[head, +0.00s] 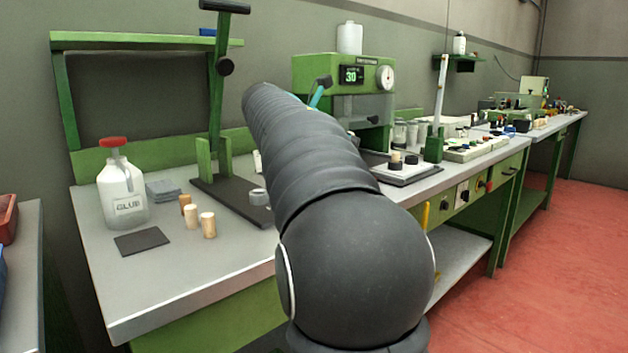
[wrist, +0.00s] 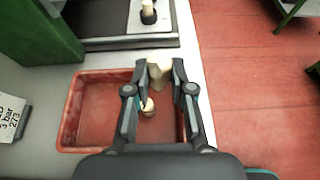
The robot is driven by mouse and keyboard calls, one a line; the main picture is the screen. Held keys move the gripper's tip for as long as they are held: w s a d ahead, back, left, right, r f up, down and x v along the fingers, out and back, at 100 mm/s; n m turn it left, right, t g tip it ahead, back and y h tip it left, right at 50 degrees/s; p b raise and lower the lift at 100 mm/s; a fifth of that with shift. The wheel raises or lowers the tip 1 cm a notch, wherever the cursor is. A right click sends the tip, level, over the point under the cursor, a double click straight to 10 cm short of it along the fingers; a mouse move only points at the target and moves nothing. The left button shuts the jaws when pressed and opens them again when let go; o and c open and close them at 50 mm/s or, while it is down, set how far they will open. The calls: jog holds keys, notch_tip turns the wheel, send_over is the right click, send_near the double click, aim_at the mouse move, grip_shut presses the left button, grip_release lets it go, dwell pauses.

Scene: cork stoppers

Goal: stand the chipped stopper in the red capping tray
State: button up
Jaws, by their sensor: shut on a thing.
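In the wrist view my gripper (wrist: 160,80) is shut on a pale cork stopper (wrist: 159,68) with an uneven outline; I cannot clearly make out a chip. The gripper is over the red capping tray (wrist: 72,108), with the held stopper near the tray's far edge in the picture. Another small pale stopper (wrist: 147,105) shows in the tray, seen between my fingers; I cannot tell whether it stands or lies. My fingers and wrist hide part of the tray. In the head view my arm hides the gripper and the red tray.
A dark plate with a white board (wrist: 140,28) lies beyond the tray. A green post (wrist: 45,35) stands at left. In the head view several stoppers (head: 208,225) stand on the bench by the glue jug (head: 122,190). The bench's front edge drops to the red floor (wrist: 255,100).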

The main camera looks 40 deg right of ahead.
jog(key=w+f, duration=0.2)
jog(key=w, duration=0.1)
jog(key=w+f, duration=0.2)
jog(key=w, duration=0.2)
jog(key=w+a+f, duration=0.1)
jog(key=w+f, duration=0.1)
jog(key=w, duration=0.1)
jog(key=shift+w+f, duration=0.2)
jog(key=shift+w, duration=0.1)
jog(key=shift+f+b, duration=0.4)
jog(key=shift+f, duration=1.6)
jog(key=shift+f, duration=0.35)
jog(key=shift+f, duration=0.4)
jog(key=o, duration=0.7)
jog(key=shift+f, duration=0.2)
jog(key=shift+c, duration=0.2)
jog(key=shift+r, duration=0.25)
jog(key=v, duration=0.6)
jog(key=r+v, duration=0.1)
jog(key=v, duration=0.5)
jog(key=shift+r+p, duration=0.15)
jog(key=shift+p, duration=0.2)
